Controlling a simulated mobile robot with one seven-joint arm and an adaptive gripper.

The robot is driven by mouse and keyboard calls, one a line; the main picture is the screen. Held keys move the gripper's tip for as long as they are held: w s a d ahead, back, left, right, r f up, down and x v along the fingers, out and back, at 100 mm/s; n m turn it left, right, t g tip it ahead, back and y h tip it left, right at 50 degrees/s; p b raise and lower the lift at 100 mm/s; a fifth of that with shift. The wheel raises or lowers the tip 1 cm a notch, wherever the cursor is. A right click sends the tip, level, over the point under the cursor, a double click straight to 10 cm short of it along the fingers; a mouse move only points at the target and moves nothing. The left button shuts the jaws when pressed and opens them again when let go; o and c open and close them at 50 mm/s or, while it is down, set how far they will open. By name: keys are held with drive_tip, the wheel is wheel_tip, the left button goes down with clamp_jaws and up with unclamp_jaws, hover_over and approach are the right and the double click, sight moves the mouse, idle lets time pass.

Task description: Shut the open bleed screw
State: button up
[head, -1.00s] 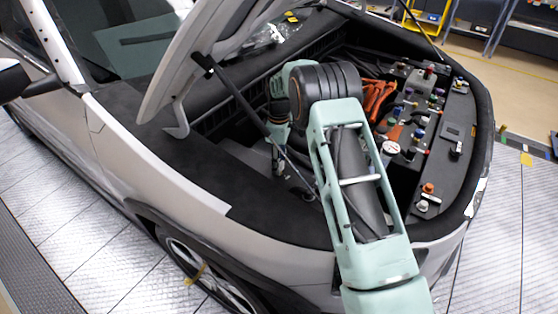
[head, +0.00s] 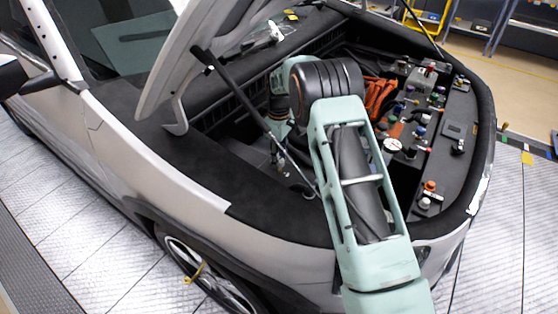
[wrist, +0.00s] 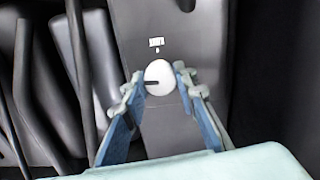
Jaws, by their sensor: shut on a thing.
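The bleed screw (wrist: 158,73) shows in the wrist view as a white round head with a dark line pointing left. It sits on a grey panel below a small white marking. My gripper (wrist: 160,80) has one finger on each side of the white head and is closed on it. In the head view my arm reaches into the open engine bay on the left side. The fingertips and the screw cannot be made out clearly there.
Dark hoses (wrist: 75,60) run along the left of the wrist view. In the head view, the hood strut (head: 240,100) crosses close to my wrist. Orange cables (head: 380,98), coloured caps and a white gauge (head: 392,145) lie to the right of my arm.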

drive_tip(key=m+b, duration=0.2)
drive_tip(key=m, duration=0.2)
drive_tip(key=shift+m, duration=0.3)
drive_tip(key=m+b, duration=0.1)
drive_tip(key=m, duration=0.2)
drive_tip(key=shift+m, duration=0.4)
drive_tip(key=m, duration=0.4)
drive_tip(key=shift+b, duration=0.35)
drive_tip(key=shift+m, duration=2)
drive_tip(key=o, duration=1.2)
drive_tip(key=shift+c, duration=0.2)
wheel_tip(320, 180, up, 12)
